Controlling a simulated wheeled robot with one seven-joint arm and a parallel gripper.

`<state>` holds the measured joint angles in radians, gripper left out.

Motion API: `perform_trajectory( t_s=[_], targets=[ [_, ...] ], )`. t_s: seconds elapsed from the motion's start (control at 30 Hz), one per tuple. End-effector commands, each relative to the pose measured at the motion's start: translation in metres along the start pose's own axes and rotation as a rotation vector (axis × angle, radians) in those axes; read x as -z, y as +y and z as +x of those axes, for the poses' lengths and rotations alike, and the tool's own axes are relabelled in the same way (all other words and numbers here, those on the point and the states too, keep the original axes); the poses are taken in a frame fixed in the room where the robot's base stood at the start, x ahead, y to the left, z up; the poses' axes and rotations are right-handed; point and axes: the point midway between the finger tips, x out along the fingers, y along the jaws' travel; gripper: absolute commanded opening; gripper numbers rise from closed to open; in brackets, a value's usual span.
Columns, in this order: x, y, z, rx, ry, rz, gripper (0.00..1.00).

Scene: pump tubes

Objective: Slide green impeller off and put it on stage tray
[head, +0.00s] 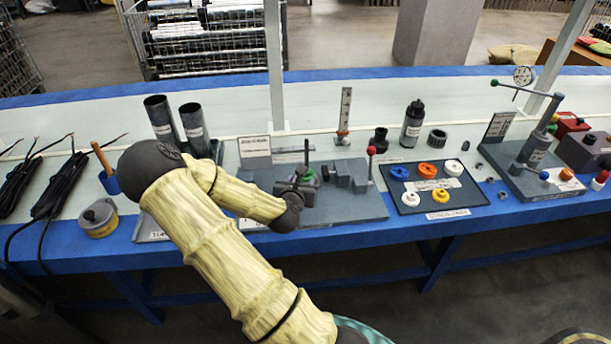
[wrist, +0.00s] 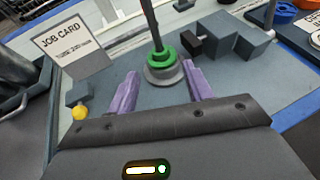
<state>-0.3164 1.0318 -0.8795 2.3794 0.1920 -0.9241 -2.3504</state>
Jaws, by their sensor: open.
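The green impeller (wrist: 162,57) sits around an upright grey shaft, on a round grey base, in the wrist view. In the head view only a bit of the green impeller (head: 308,175) shows beside my gripper. My gripper (wrist: 163,78) is open, its two purple fingers short of the impeller, one to each side of it. Nothing is between the fingers. The dark stage tray (head: 432,208) lies to the right in the head view, holding blue, orange, white and yellow round parts. Part of its edge and a blue part show at the upper right of the wrist view.
Grey stepped blocks (head: 345,175) stand right of the shaft on the same plate. A job card (wrist: 72,45) stands left of the shaft.

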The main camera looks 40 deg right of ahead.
Motion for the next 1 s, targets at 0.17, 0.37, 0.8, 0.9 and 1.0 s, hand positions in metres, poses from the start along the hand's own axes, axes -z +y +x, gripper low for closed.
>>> perform_trajectory(
  t_s=[0.17,0.37,0.8,0.9,1.0],
  targets=[
    [0.001,-0.001,0.03,0.001,-0.001,0.001,0.51],
    [0.001,-0.001,0.062,0.001,-0.001,0.002,0.51],
    [0.0,0.0,0.084,0.001,0.0,0.0,0.51],
    [0.0,0.0,0.084,0.001,0.0,0.0,0.49],
    [0.0,0.0,0.084,0.0,0.0,0.0,0.29]
  ],
)
